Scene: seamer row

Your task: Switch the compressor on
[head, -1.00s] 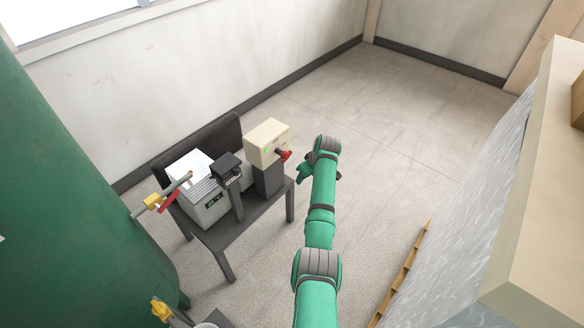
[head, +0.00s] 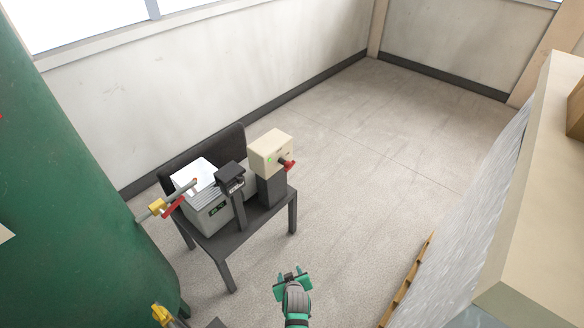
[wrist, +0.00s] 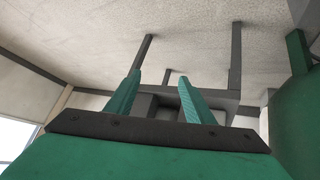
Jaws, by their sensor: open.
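My gripper (head: 292,272) is open and empty, in front of and below the table's right side, apart from everything. In the wrist view its two green fingers (wrist: 160,85) point towards the table's frame and legs.
A large green tank (head: 75,180) fills the left side, with a yellow-and-red valve (head: 160,208) on a pipe reaching towards the table. A wrapped pallet load (head: 465,200) stands at the right. The floor (head: 370,160) behind and right of the table is clear.

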